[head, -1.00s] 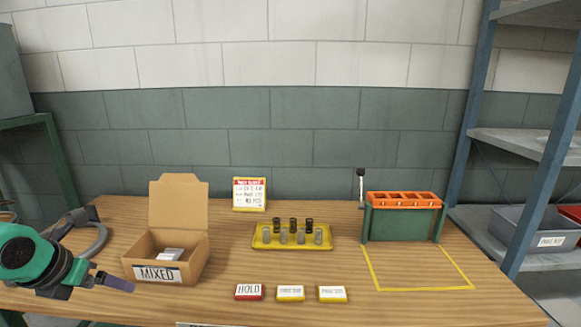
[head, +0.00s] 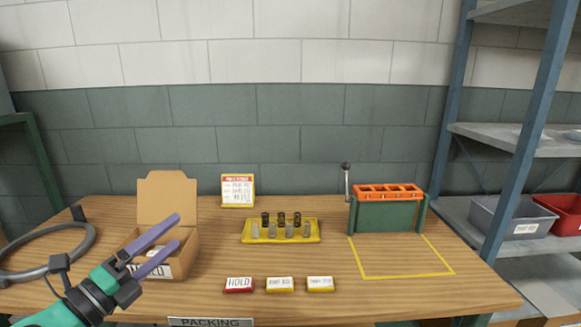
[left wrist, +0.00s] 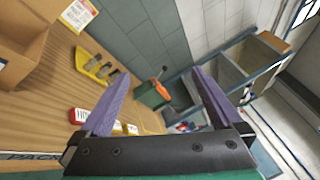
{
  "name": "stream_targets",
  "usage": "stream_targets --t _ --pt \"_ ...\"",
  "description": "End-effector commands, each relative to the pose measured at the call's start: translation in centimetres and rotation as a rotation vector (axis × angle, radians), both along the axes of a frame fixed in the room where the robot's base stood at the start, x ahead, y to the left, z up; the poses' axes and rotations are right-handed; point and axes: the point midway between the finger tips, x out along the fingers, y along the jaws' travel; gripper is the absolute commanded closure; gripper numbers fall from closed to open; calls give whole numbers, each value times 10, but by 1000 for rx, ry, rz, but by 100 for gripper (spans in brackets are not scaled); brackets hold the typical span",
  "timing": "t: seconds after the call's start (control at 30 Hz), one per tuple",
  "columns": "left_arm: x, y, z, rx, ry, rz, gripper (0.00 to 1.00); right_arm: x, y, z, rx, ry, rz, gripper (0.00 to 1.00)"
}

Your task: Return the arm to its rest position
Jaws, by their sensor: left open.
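My left gripper (head: 166,246) is in the lower left of the head view, its purple fingers spread apart and empty. It is in front of the open cardboard box labelled MIXED (head: 184,258) and hides part of its front. In the left wrist view the two purple fingers (left wrist: 165,105) are wide apart with nothing between them. My right gripper is in neither view.
A yellow tray (head: 312,236) holds several small cylinders. A green stand with an orange top (head: 388,214) is behind a yellow taped outline (head: 447,262). Red HOLD block (head: 239,285) and two yellow label blocks lie in front. A grey ring (head: 88,240) is at left.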

Motion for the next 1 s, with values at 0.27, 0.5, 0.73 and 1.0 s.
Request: stream_targets --t 0.27,0.5,0.73,1.0 --pt "-23 115 -131 -1141 382 699 0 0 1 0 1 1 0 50" --pt "-98 78 -270 -1452 907 1094 0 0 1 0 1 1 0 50" --pt "-168 15 -326 -1505 1328 1286 0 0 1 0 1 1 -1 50" --pt "-178 -3 -415 -1468 1465 1365 0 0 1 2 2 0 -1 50"
